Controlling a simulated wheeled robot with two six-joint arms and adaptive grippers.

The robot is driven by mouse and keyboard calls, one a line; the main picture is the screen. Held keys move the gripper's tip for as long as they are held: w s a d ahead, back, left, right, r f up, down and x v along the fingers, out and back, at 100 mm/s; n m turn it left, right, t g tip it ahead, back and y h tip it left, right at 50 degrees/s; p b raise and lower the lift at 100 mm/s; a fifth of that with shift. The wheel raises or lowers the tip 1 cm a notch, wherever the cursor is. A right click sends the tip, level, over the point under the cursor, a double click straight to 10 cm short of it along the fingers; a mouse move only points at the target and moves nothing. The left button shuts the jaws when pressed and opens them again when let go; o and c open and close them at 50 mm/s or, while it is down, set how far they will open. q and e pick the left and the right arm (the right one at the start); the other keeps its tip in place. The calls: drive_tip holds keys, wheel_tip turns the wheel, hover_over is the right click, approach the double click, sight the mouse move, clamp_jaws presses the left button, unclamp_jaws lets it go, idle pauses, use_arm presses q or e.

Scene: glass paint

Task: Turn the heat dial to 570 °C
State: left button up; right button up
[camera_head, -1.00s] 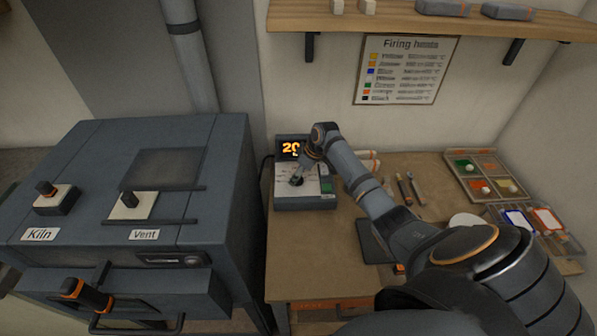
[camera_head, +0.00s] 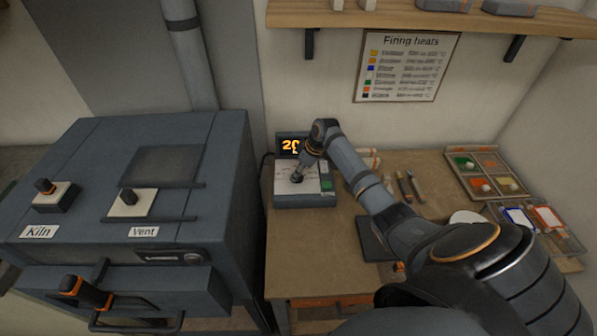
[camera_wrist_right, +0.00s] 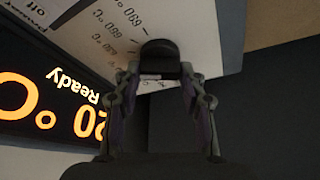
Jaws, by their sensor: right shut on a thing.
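The heat control box (camera_head: 306,201) stands on the workbench, right of the kiln. Its dark display (camera_head: 289,146) shows orange digits starting with 20, partly covered by my arm. In the right wrist view the display (camera_wrist_right: 45,95) reads "Ready" and about 20 °C, upside down. My right gripper (camera_head: 297,178) is over the box face. In the right wrist view its fingers (camera_wrist_right: 160,78) are shut on the black heat dial (camera_wrist_right: 160,52). Printed marks around the dial include 620, 650 and 690 °C and "off"; its pointer cannot be made out. My left gripper is out of view.
The kiln (camera_head: 80,140) with its Kiln and Vent switches stands close on the left. A green button (camera_head: 327,185) sits on the box beside the gripper. Tools (camera_head: 411,187) and paint trays (camera_head: 485,175) lie to the right. A shelf (camera_head: 430,18) hangs above.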

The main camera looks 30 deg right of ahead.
sight(305, 175)
drive_tip(key=n+b, duration=0.1)
drive_tip(key=n, duration=0.1)
drive_tip(key=n+g+y+b, duration=0.1)
drive_tip(key=b, duration=0.1)
drive_tip(key=shift+w+f+n, duration=0.15)
drive_tip(key=shift+n, duration=0.25)
drive_tip(key=n+g+b, duration=0.1)
drive_tip(key=n+b, duration=0.2)
drive_tip(key=shift+w+d+n+y, duration=0.1)
drive_tip(key=shift+n+y, duration=0.2)
drive_tip(key=shift+y, duration=0.1)
drive_tip(key=shift+n+g+b, duration=0.8)
drive_tip(key=shift+n+b, duration=1.05)
drive_tip(key=shift+n, duration=0.05)
drive_tip(key=shift+r, duration=0.2)
drive_tip(key=o, duration=1.1)
drive_tip(key=shift+o, duration=0.2)
drive_tip(key=v, duration=0.7)
drive_tip(key=shift+d+r, duration=0.2)
